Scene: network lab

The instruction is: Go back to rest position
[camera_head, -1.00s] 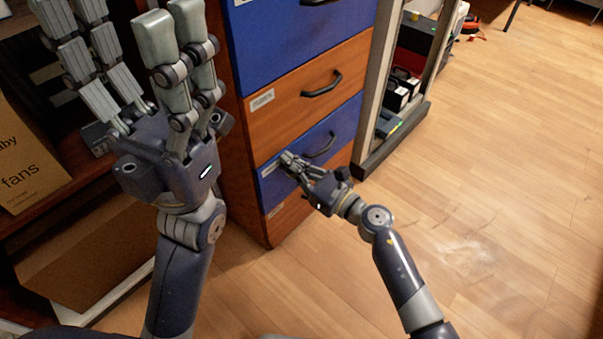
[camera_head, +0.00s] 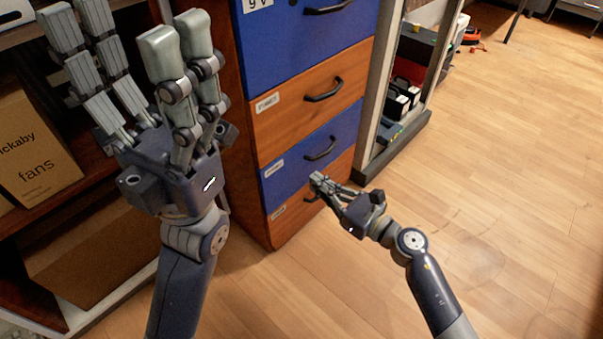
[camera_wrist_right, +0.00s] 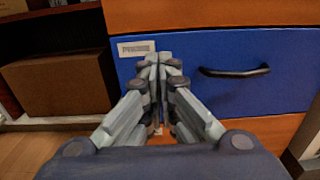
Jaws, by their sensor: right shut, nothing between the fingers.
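My left gripper (camera_head: 128,42) is large in the left of the head view, raised, with its finger pairs spread apart and nothing between them. My right gripper (camera_head: 318,180) is shut and empty. It is in front of the lower part of the drawer cabinet, near the lower blue drawer (camera_head: 285,174) and the bottom wooden drawer (camera_head: 290,212). In the right wrist view, the shut fingertips (camera_wrist_right: 158,60) show in front of the blue drawer (camera_wrist_right: 255,93) and its black handle (camera_wrist_right: 235,71). I cannot tell whether they touch it.
The cabinet's drawers look shut. A shelf with a cardboard box (camera_head: 37,150) marked "fans" stands at the left, behind my left gripper. An open rack (camera_head: 395,145) with dark equipment stands right of the cabinet. The wooden floor (camera_head: 510,200) at the right is clear.

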